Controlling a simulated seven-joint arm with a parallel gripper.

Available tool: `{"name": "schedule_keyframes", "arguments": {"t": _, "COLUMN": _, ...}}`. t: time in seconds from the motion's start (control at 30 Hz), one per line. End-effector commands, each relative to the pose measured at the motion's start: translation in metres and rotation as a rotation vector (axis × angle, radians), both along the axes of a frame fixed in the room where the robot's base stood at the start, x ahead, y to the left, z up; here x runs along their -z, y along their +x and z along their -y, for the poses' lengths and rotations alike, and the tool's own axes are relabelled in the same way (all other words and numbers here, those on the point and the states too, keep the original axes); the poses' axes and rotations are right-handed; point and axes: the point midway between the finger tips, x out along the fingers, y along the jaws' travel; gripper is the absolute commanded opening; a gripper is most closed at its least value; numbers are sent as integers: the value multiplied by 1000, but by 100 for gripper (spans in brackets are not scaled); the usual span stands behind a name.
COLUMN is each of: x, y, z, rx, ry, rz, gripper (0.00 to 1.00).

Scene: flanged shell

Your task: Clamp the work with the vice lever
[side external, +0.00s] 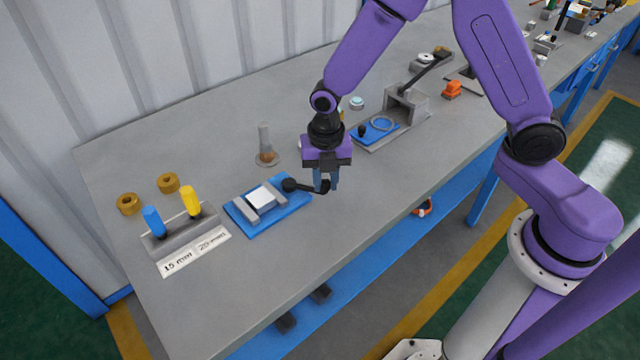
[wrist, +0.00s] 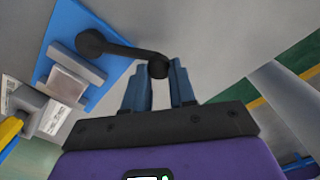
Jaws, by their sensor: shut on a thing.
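The vice (side external: 267,205) has a blue base plate and grey jaws, and lies on the bench left of my gripper. The work, a pale block (side external: 262,196), sits between the jaws; it also shows in the wrist view (wrist: 68,84). The black vice lever (side external: 304,187) reaches from a round pivot at the vice's right end toward my gripper. My gripper (side external: 325,184) points down, with its blue fingers shut on the knob at the lever's free end. In the wrist view the knob (wrist: 158,66) sits between the two fingertips, and the lever arm (wrist: 122,50) runs left to the pivot.
A rack (side external: 178,232) with a blue and a yellow handled tool stands at left, with two brass rings (side external: 168,183) behind it. A flanged post (side external: 266,150) stands behind the vice. A grey fixture with a blue plate (side external: 376,131) is at right. The bench front is clear.

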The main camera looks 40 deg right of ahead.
Motion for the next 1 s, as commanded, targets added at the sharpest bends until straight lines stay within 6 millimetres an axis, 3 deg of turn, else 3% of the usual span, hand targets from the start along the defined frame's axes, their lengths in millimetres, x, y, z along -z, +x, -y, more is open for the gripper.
{"name": "schedule_keyframes", "arguments": {"t": 0.6, "x": -1, "y": 34, "z": 35, "rx": -536, "ry": 1, "rz": 3, "gripper": 0}}
{"name": "schedule_keyframes", "arguments": {"t": 1.0, "x": -1, "y": 47, "z": 41, "rx": -705, "ry": 0, "rz": 3, "gripper": 0}}
